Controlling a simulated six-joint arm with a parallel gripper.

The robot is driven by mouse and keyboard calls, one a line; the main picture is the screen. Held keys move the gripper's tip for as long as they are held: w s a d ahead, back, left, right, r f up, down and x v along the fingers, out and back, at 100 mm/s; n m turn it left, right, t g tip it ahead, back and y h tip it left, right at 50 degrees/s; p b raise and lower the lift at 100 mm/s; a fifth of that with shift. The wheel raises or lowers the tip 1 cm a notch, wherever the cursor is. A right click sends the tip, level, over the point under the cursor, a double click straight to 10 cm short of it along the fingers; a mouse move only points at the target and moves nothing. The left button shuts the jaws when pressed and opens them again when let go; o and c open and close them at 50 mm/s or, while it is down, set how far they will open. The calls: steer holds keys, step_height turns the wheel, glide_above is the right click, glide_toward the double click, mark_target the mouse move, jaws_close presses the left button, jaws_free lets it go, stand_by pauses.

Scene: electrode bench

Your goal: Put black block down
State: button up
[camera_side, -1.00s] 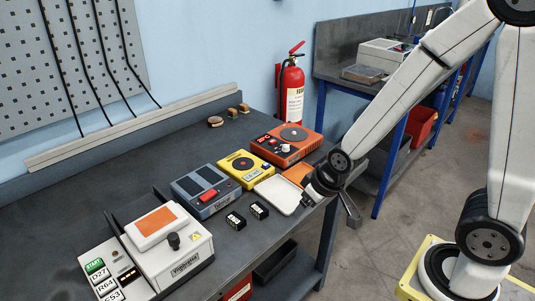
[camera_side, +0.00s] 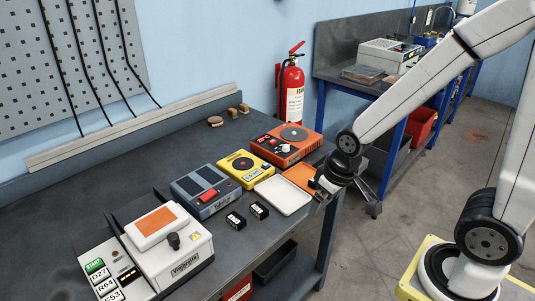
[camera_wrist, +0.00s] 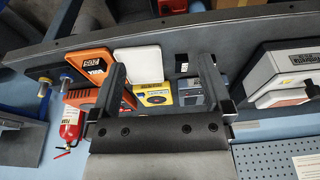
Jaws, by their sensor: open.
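My gripper (camera_side: 324,187) is open and empty, at the right edge of the bench beside the orange tray (camera_side: 297,174). Its two spread fingers also show in the wrist view (camera_wrist: 162,66). A black block with a pale label (camera_wrist: 95,63) lies on the orange tray in the wrist view, apart from the fingers. In the side view my gripper crowds that spot, so the block is hard to make out. Two other black blocks stand on the bench, one on the left (camera_side: 235,221) and one on the right (camera_side: 259,210).
An empty white tray (camera_side: 283,195) lies beside the orange one. Behind stand blue-grey (camera_side: 204,187), yellow (camera_side: 246,168) and orange-red (camera_side: 286,145) devices. A white machine (camera_side: 170,245) stands at the front left. The bench's front middle is bare.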

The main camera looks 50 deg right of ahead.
steer(key=w+f+m+g+y, duration=0.1)
steer(key=w+f+m+g, duration=0.1)
steer(key=w+m, duration=0.7)
steer(key=m+y, duration=0.4)
steer(key=m, duration=0.6)
glide_toward(259, 207)
steer(key=a+f, duration=0.1)
steer(key=shift+x, duration=1.4)
steer(key=shift+h, duration=0.3)
steer(key=shift+x, duration=2.6)
steer(key=shift+s+d, duration=0.1)
jaws_close()
steer(key=shift+r, duration=0.1)
